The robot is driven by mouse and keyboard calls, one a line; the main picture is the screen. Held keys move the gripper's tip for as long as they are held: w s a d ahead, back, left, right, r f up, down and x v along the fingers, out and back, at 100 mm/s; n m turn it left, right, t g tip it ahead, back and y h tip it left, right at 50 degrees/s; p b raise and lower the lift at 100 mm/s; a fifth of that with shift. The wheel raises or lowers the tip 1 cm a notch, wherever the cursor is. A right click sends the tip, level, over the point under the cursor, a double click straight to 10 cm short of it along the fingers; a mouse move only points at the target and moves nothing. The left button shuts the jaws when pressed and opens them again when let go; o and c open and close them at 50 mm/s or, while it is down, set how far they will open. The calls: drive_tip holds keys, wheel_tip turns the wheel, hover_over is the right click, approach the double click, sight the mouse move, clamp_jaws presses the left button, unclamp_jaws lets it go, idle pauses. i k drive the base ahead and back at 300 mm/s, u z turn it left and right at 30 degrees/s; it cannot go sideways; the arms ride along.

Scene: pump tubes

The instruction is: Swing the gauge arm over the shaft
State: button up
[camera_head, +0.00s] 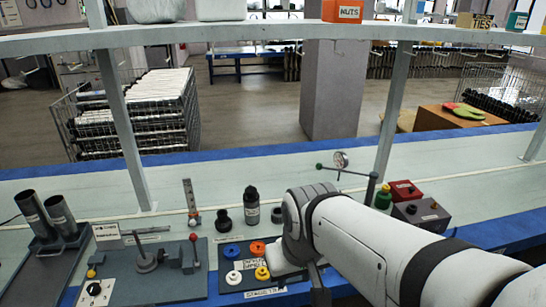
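A dial gauge (341,160) sits on a thin grey arm (352,172) with a green ball (319,166) at its left end. The arm's right end meets a dark upright post (371,188) behind my arm. An upright spindle (140,245) on a round base stands on the dark fixture plate at left; I cannot tell whether it is the shaft. The gauge is far to its right. My gripper (318,284) is mostly hidden by my own arm, low at centre, in front of and apart from the gauge. Its opening does not show.
A tray (224,298) with coloured rings is left of my wrist. Two dark tubes (62,214) stand at far left. Shelf posts (394,110) rise behind.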

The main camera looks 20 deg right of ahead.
sight(340, 156)
drive_tip(key=z, duration=0.15)
drive_tip(key=i, duration=0.9)
drive_tip(key=u, duration=0.05)
